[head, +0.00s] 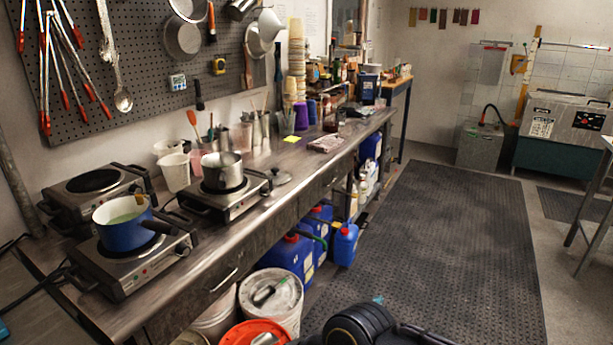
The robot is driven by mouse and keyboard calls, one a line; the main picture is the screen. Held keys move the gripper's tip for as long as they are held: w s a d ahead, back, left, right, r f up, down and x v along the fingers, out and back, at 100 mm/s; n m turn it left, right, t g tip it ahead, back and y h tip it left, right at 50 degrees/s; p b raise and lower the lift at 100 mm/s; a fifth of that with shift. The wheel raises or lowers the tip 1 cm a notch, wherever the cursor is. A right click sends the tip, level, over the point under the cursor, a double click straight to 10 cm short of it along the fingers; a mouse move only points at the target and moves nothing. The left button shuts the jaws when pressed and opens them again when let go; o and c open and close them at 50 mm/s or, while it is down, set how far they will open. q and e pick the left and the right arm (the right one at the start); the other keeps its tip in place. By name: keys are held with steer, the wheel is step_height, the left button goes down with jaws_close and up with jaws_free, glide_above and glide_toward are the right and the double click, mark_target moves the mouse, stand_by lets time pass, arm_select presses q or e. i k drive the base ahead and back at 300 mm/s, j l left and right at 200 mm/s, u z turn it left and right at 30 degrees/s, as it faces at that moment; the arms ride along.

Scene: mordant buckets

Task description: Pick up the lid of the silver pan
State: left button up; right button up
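The silver pan (222,172) stands upright on a small hot plate (212,198) on the metal workbench (258,205). It has no lid on it. A small round grey lid (281,178) with a dark knob lies flat on the bench just right of that hot plate, apart from the pan. Neither of my grippers shows in the head view. A black rounded part at the bottom edge looks like one of my arm links.
A blue pot (123,222) with greenish liquid sits on a nearer hot plate (135,263). Buckets (271,298) and blue jugs (290,258) crowd the floor below the bench. The dark floor mat (450,225) is clear.

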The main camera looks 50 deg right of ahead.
mark_target(280, 176)
steer(key=z, duration=1.4)
